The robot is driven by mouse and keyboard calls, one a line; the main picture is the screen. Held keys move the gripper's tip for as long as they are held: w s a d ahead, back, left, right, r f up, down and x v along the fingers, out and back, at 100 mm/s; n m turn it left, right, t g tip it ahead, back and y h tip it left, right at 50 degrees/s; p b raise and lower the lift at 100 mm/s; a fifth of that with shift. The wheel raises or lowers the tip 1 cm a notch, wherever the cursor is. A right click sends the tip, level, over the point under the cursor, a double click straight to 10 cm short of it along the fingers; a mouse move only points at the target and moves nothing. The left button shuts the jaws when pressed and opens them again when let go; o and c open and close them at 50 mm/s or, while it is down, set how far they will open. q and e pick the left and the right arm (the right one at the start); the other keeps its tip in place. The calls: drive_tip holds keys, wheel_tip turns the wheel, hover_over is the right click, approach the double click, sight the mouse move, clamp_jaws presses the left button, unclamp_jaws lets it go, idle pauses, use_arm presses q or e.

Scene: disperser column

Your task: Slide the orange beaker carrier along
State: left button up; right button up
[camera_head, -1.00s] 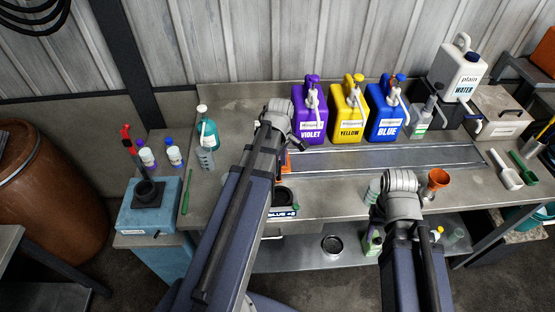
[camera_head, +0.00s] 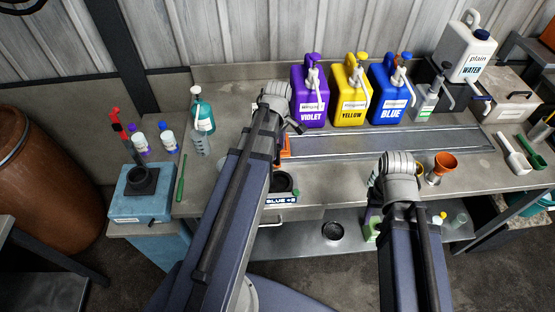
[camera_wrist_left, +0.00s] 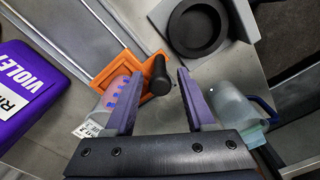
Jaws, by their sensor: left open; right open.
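The orange beaker carrier (camera_wrist_left: 103,76) lies flat on the bench in the left wrist view, with a black handle (camera_wrist_left: 155,74) and a translucent beaker (camera_wrist_left: 112,95) in it. A small orange part of it shows beside my left arm in the head view (camera_head: 285,147). My left gripper (camera_wrist_left: 158,76) is open. Its fingertips lie on either side of the black handle; I cannot tell whether they touch it. The left finger overlaps the beaker in the picture. My right gripper (camera_head: 398,170) is at the bench's front; its fingers are mostly hidden by the wrist.
Violet (camera_head: 310,98), yellow (camera_head: 350,95) and blue (camera_head: 389,92) jugs stand behind a long metal track (camera_head: 400,141). A dark round-welled block (camera_wrist_left: 198,27) and a clear vessel (camera_wrist_left: 236,108) are near my left gripper. An orange funnel (camera_head: 444,163) is right of my right wrist.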

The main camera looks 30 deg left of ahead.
use_arm(q)
wheel_tip(320, 180, down, 4)
drive_tip(key=b, duration=0.3)
drive_tip(key=shift+f, duration=0.1)
drive_tip(key=shift+c, duration=0.2)
clamp_jaws()
idle(1.0)
